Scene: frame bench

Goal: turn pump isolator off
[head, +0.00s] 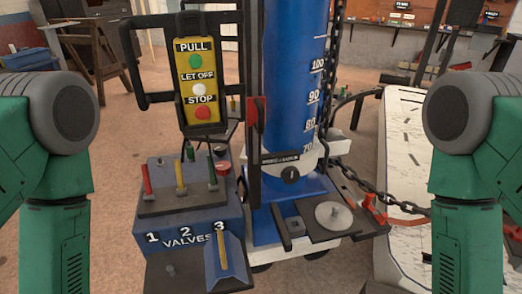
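No control carries a label I can read as pump isolator. A black rotary knob (290,174) sits on a pale plate low on the blue column (292,80); the small lettering above it is too small to read surely. A red and black upright handle (254,125) stands just left of the column.
A yellow control panel (200,82) with PULL, LET OFF and STOP buttons hangs above the valves. A chain (375,197) runs right from the column. A round metal disc (333,214) lies on a dark plate in front. A pale slanted frame (405,170) stands right.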

